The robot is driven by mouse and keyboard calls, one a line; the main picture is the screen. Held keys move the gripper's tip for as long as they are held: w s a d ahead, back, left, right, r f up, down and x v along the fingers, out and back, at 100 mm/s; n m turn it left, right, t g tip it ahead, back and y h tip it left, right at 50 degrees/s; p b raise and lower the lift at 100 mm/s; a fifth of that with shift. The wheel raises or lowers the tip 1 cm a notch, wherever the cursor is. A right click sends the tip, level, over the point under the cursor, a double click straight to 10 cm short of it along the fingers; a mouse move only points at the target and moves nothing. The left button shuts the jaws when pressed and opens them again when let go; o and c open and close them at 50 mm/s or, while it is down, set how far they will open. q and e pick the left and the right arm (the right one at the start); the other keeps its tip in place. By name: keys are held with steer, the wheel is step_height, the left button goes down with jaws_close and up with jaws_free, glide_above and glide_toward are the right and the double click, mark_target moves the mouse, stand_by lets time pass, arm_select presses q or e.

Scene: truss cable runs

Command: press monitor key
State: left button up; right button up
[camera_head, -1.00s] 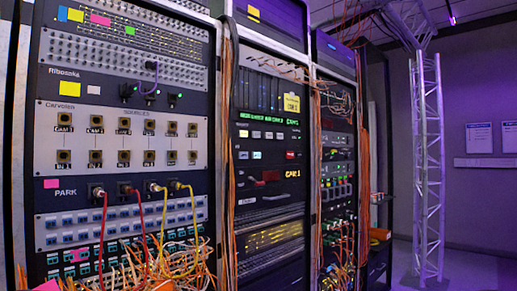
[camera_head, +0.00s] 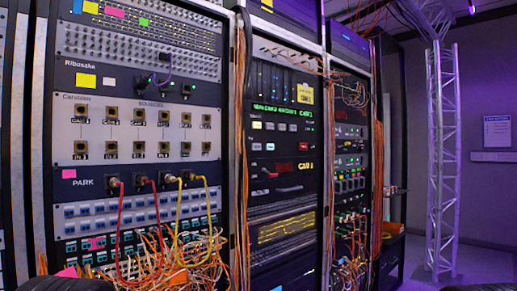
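The middle rack holds a dark panel with two short rows of small keys. The upper row of pale keys (camera_head: 281,127) sits under a green lit text display (camera_head: 285,110). The lower row has two lit pale keys (camera_head: 262,146) and a red key (camera_head: 303,147) at its right. An amber readout (camera_head: 306,165), seeming to say CAM 1, glows below. The key lettering is too small to read, so I cannot tell which is the monitor key. No gripper fingers show.
The left rack has a patch panel (camera_head: 140,128) with rows of jacks. Red and yellow cables (camera_head: 122,230) plug into its PARK row and hang in a tangle. Orange cables run between racks. A truss tower (camera_head: 443,160) stands at the right. Floor (camera_head: 485,262) shows beside it.

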arm_select(q)
jaws_close()
stand_by(1.1)
